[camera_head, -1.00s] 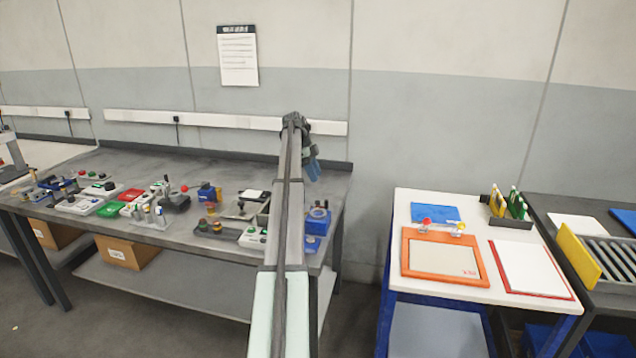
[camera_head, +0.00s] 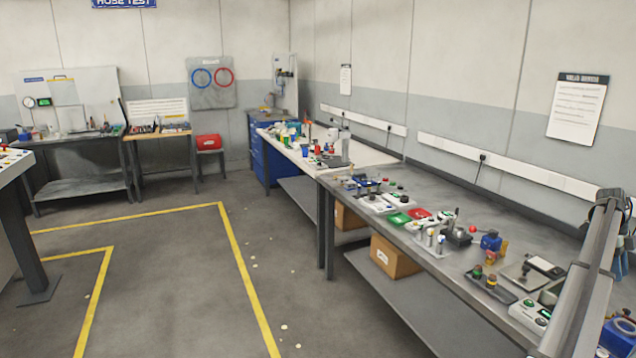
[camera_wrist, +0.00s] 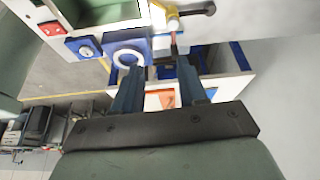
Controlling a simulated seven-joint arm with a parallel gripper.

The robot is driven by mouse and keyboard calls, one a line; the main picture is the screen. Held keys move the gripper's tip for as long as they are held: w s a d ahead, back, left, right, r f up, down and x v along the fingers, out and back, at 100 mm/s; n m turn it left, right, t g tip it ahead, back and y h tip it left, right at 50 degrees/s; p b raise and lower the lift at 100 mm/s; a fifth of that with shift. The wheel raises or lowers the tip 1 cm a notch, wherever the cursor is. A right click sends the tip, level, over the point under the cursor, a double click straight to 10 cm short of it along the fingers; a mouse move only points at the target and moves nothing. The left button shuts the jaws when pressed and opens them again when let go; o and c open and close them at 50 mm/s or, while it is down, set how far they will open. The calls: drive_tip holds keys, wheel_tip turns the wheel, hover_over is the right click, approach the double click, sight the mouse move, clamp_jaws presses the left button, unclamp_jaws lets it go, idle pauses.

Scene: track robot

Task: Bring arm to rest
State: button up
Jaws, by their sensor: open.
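My arm (camera_head: 585,275) reaches out along the right edge of the head view, over the near end of the long grey bench. My gripper (camera_wrist: 157,78) shows in the wrist view with its two blue fingers apart and nothing between them. A blue block with a white ring (camera_wrist: 127,57) lies just past the left finger. In the head view my gripper is mostly hidden or out of frame.
The grey bench (camera_head: 455,182) carries several switches, buttons and small parts. A cardboard box (camera_head: 394,257) sits on its lower shelf. Open floor with yellow lines (camera_head: 243,275) lies to the left. A red box (camera_head: 208,142) stands on a stool at the back.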

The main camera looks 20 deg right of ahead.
drive_tip(key=w+a+f+n+h, duration=0.1)
drive_tip(key=w+a+f+n, duration=0.35)
drive_tip(key=w+a, duration=0.85)
drive_tip(key=w+a+f+n+h, duration=0.1)
drive_tip(key=w+a+f+n, duration=0.35)
drive_tip(key=w+a, duration=0.85)
drive_tip(key=w+a+f+n, duration=0.3)
drive_tip(key=a+f+n, duration=0.3)
drive_tip(key=a+f, duration=1.5)
drive_tip(key=s+a+f+n+y, duration=0.1)
drive_tip(key=s+a+f+n, duration=0.2)
drive_tip(key=a+f, duration=0.45)
drive_tip(key=s+a+f+n, duration=0.3)
drive_tip(key=a+f+n, duration=0.15)
drive_tip(key=a, duration=0.65)
drive_tip(key=s+a+f+n+y, duration=0.1)
drive_tip(key=s+a+f+n, duration=0.2)
drive_tip(key=a+f, duration=0.5)
drive_tip(key=s+a+f+n+g, duration=0.1)
drive_tip(key=s+a+f+n, duration=0.2)
drive_tip(key=s+a, duration=0.6)
drive_tip(key=s+a+f+n+g, duration=0.1)
drive_tip(key=s+a+f+n, duration=0.3)
drive_tip(key=s, duration=1.1)
drive_tip(key=a+n, duration=0.3)
drive_tip(key=a, duration=0.2)
drive_tip(key=shift+a, duration=0.3)
